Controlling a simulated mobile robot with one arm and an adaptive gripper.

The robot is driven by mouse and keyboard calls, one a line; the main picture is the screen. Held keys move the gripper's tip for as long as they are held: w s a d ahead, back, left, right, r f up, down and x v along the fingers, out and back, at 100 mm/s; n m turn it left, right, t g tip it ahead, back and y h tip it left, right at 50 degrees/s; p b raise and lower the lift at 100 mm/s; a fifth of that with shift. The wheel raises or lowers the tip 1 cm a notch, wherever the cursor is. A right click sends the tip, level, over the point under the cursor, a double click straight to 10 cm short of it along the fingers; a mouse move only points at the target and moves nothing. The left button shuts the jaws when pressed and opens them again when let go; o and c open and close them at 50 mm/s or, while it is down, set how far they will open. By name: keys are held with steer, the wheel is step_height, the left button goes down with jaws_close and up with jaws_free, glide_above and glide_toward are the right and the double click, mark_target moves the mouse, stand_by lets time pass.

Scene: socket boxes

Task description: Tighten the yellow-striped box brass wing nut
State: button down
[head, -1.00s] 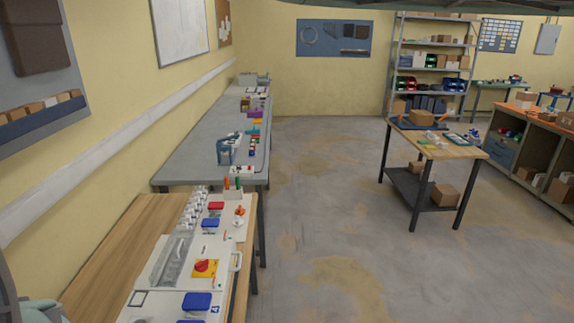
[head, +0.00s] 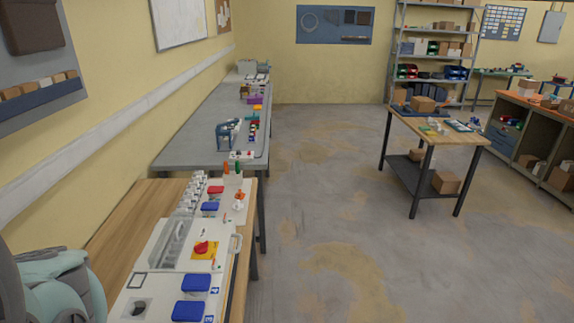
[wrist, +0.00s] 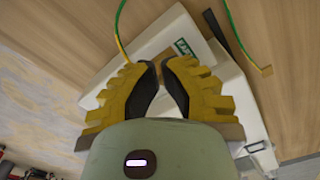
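My gripper (wrist: 160,66) has yellow stepped fingers with dark inner pads. In the wrist view its tips sit close together over a pale box (wrist: 184,36) with a green label, on a wooden top. No object shows clearly between the tips, and I cannot tell whether they touch anything. A green-yellow wire (wrist: 119,38) runs to the box near the left finger. I cannot make out a brass wing nut or yellow stripes on the box; the fingers and palm hide part of it. In the head view my gripper is not visible.
A white panel (head: 168,284) with blue-lidded sockets (head: 196,282) and a red switch on a yellow plate (head: 205,249) lies on the wooden bench (head: 128,215). A grey bench (head: 190,148) stands beyond. Open floor (head: 330,220) separates these from a wooden-topped table (head: 450,142).

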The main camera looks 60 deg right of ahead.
steer(key=shift+f+b, duration=1.2)
steer(key=shift+f, duration=0.8)
steer(key=shift+w+d, duration=0.1)
steer(key=shift+d, duration=0.25)
steer(key=shift+a+r+p, duration=0.1)
steer(key=shift+a+p, duration=0.05)
steer(key=shift+p, duration=0.2)
steer(key=shift+s+a, duration=0.15)
steer(key=shift+s, duration=0.05)
step_height(320, 180, up, 6)
steer(key=p, duration=0.7)
steer(key=shift+a, duration=0.1)
steer(key=shift+w, duration=0.1)
